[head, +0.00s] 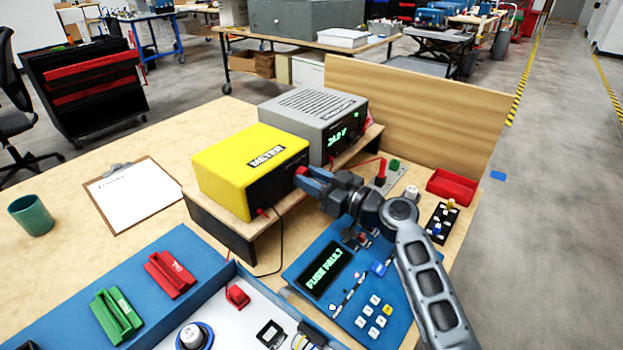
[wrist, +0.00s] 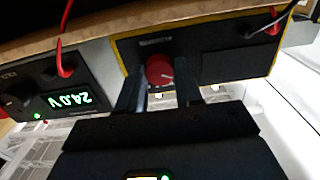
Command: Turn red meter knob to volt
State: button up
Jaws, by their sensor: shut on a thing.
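The yellow meter (head: 240,172) stands on a wooden shelf, with its black front panel facing the right side of the head view. Its red knob (head: 301,171) shows only as a small red patch beside my gripper (head: 309,178). In the wrist view the meter (wrist: 210,57) appears upside down, and the round red knob (wrist: 159,69) with a pale pointer line sits between the two dark fingers of my gripper (wrist: 164,88). The fingers are shut on the knob. The panel markings around the knob are too small to read.
A grey power supply (head: 313,112) reading 24.0 V stands beside the meter on the wooden shelf (head: 235,226). Below my arm is a blue panel (head: 292,270) reading FUSE FAULT. A red tray (head: 453,186) lies at the right.

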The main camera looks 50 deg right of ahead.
jog(key=shift+m, duration=0.3)
jog(key=m+b, duration=0.1)
jog(key=m, duration=1)
jog(key=shift+b, duration=0.3)
dwell(0.4)
jog(key=o, duration=1)
jog(key=shift+o, duration=0.2)
